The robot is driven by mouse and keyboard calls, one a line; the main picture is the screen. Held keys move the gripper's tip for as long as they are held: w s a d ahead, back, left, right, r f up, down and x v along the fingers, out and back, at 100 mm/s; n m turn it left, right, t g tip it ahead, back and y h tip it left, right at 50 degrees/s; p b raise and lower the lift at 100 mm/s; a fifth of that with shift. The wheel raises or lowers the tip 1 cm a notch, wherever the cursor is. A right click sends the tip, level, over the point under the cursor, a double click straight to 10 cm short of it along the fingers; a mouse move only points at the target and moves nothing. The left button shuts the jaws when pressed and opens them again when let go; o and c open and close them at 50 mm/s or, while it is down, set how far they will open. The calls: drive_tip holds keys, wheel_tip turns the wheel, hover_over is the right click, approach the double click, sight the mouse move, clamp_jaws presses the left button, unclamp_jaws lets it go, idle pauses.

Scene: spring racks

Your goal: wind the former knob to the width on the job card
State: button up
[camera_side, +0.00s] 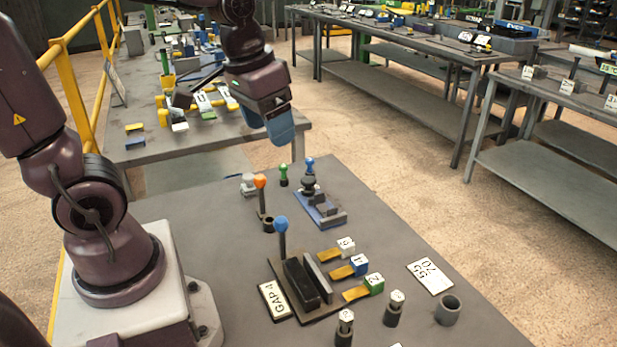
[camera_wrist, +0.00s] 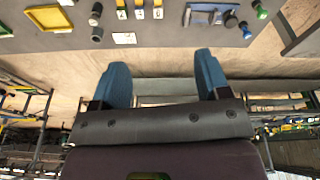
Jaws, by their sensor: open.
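My gripper (camera_side: 280,128) hangs above the far side of the grey bench, open and empty, with blue fingers. In the wrist view my gripper (camera_wrist: 163,82) shows its two fingers wide apart with nothing between them. A fixture with a blue base and grey blocks (camera_side: 327,213) stands on the bench below; it also shows in the wrist view (camera_wrist: 205,15). A black round knob (camera_side: 308,184) sits at its far end, apart from my gripper. A white card (camera_side: 430,277) with printed figures, perhaps 55 and 70, lies at the right; its role is unclear.
Orange-topped (camera_side: 260,182) and blue-topped (camera_side: 281,224) levers stand nearby. A dark block fixture (camera_side: 300,283) has a GAP 4 label (camera_side: 275,300). Several numbered tabs (camera_side: 373,283), small posts (camera_side: 396,303) and a grey cup (camera_side: 448,310) stand nearer. The bench's right strip is mostly clear.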

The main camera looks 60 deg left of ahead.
drive_tip(key=w+a+f+m+g, duration=0.1)
drive_tip(key=w+a+f+g, duration=0.1)
drive_tip(key=w+a+f, duration=0.65)
drive_tip(key=m, duration=1)
hover_over(308, 179)
wheel_tip(308, 179, down, 7)
drive_tip(key=shift+g, duration=0.3)
wheel_tip(308, 179, down, 12)
drive_tip(key=shift+f, duration=0.15)
drive_tip(key=c, duration=0.9)
